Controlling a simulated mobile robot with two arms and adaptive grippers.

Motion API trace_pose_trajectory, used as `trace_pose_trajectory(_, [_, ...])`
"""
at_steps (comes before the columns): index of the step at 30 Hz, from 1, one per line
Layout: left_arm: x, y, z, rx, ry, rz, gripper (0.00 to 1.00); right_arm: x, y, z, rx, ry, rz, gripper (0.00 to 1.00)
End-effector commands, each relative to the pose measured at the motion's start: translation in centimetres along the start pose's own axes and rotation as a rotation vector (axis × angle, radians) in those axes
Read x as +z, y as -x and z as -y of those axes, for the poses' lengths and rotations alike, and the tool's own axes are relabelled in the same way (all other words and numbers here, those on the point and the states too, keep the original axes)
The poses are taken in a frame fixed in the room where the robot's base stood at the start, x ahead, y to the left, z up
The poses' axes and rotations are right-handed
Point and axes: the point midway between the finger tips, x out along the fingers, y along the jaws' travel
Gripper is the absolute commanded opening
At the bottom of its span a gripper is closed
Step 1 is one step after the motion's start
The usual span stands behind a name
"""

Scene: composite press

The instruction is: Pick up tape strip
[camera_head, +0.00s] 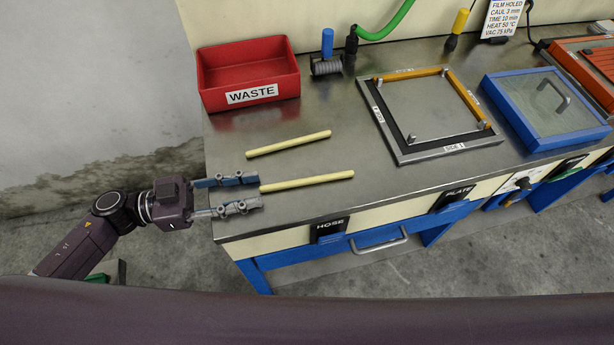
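Two pale yellow strips lie on the grey metal worktop (330,150). The far strip (289,144) lies toward the red bin. The near strip (310,181) lies closer to the front edge. My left gripper (260,191) reaches in from the left over the worktop's left edge. Its two fingers are apart, with nothing held between them. The near strip's left end is level with the gap between the fingertips; I cannot tell whether it touches either one. My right gripper is not in view.
A red WASTE bin (250,93) stands at the back left, near a blue-handled roller (327,55). A square plate with a frame (388,133) and orange-yellow strips on two sides lies right of the strips. A blue-framed lid (536,137) lies further right. Worktop between strips and plate is clear.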

Motion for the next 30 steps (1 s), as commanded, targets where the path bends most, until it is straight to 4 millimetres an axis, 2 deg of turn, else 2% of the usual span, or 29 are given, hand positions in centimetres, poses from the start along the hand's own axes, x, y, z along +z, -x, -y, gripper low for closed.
trace_pose_trajectory(4, [-0.1, -1.7, 0.0, 0.0, -0.001, -0.002, 0.32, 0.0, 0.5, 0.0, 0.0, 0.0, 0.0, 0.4])
trace_pose_trajectory(12, [0.0, -2.0, 0.0, -0.001, 0.0, 0.001, 0.32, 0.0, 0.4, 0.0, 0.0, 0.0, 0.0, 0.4])
trace_pose_trajectory(21, [0.0, -2.0, 0.0, -0.001, 0.0, 0.001, 0.0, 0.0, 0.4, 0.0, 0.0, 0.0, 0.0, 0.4])
trace_pose_trajectory(30, [0.0, -2.0, 0.0, -0.001, 0.0, 0.0, 0.0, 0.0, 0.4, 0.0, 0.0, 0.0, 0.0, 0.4])
